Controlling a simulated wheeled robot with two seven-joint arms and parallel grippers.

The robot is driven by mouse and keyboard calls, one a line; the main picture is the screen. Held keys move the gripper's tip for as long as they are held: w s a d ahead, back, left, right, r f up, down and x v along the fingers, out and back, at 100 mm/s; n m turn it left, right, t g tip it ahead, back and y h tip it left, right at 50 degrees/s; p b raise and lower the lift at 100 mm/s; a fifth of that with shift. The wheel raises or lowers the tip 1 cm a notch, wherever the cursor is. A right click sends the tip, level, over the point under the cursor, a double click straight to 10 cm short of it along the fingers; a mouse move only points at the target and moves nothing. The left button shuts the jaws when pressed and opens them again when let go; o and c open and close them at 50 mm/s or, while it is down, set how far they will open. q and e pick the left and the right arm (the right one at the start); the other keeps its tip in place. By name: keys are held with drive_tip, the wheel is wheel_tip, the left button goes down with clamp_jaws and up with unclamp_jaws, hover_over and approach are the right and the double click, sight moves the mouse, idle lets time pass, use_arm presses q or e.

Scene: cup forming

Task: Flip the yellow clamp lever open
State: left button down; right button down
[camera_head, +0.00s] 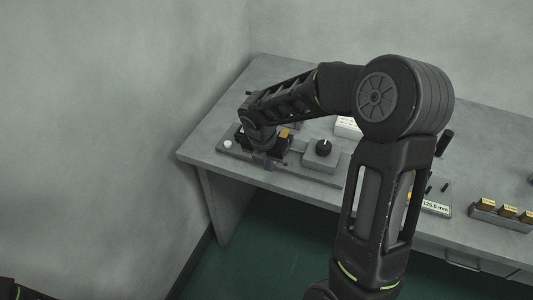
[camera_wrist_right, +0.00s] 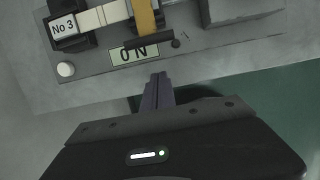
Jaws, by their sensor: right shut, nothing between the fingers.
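The yellow clamp lever (camera_wrist_right: 145,17) is a flat ochre bar in the wrist view. It runs down from the top edge to a dark crossbar, and its upper part is cut off. In the head view a small yellow patch of it (camera_head: 284,133) shows beside my right wrist. My right gripper (camera_wrist_right: 157,80) is shut and empty. Its fingertips appear just below the lever's lower end in the picture, near the fixture's front edge; contact cannot be told. In the head view the right gripper (camera_head: 266,158) is largely hidden by its own arm.
The fixture base (camera_wrist_right: 95,72) carries a "No 3" block (camera_wrist_right: 65,27), a white button (camera_wrist_right: 66,69) and a "0 N" display (camera_wrist_right: 135,53). A box with a black knob (camera_head: 323,150) stands to the right. Gold blocks (camera_head: 507,211) sit farther right on the table (camera_head: 212,145).

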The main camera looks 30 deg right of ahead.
drive_tip(key=shift+w+d+r+p, duration=0.6)
drive_tip(key=shift+w+d+p, duration=0.1)
drive_tip(key=shift+d, duration=0.2)
use_arm(q)
drive_tip(key=shift+r, duration=0.8)
use_arm(e)
drive_tip(key=shift+w+d+r, duration=0.25)
drive_tip(key=shift+d+r, duration=0.05)
drive_tip(key=shift+d, duration=0.2)
use_arm(q)
drive_tip(key=shift+r, duration=0.1)
use_arm(e)
drive_tip(key=shift+r, duration=0.15)
